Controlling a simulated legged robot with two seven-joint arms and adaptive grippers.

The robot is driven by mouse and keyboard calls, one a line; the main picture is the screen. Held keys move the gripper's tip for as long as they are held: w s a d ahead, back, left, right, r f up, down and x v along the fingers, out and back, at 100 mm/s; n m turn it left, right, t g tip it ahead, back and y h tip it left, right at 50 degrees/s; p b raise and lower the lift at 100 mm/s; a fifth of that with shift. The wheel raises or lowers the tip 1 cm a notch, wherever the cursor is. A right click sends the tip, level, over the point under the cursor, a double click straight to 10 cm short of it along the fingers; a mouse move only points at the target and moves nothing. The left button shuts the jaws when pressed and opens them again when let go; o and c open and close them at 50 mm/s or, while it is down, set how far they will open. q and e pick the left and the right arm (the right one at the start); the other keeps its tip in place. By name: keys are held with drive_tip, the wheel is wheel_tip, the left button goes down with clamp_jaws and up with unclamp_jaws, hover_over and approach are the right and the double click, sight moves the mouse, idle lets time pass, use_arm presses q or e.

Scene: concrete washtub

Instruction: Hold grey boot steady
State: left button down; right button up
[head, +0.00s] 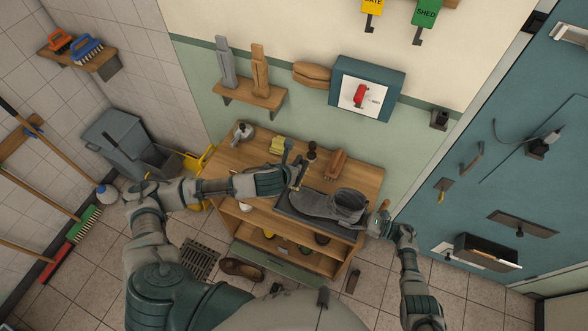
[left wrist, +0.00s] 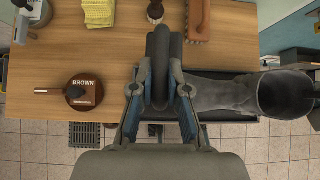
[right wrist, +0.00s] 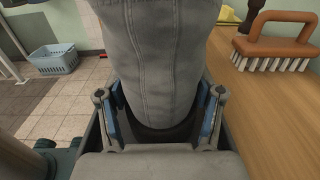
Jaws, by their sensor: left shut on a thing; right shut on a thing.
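The grey boot (head: 338,205) lies on a dark tray (head: 290,208) on the wooden bench, toe to the left. My right gripper (head: 378,224) is shut on the boot at its right end. In the right wrist view the grey boot (right wrist: 155,60) fills the space between both fingers.
A brown tin (left wrist: 85,92) and a yellow cloth (left wrist: 98,12) lie on the bench left of my left gripper. A wooden brush (head: 336,164) stands behind the boot, and it also shows in the right wrist view (right wrist: 278,42). Bare bench top (right wrist: 245,110) lies beside the boot.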

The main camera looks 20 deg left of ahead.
drive_tip(key=shift+s+d+f, duration=0.1)
drive_tip(key=shift+f, duration=0.25)
drive_tip(key=o, duration=1.2)
drive_tip(key=shift+o, duration=1.1)
drive_tip(key=shift+f, duration=0.15)
drive_tip(key=shift+r, duration=0.25)
drive_tip(key=shift+d+r, duration=0.1)
drive_tip(key=shift+d, duration=3.35)
drive_tip(key=shift+s, duration=0.1)
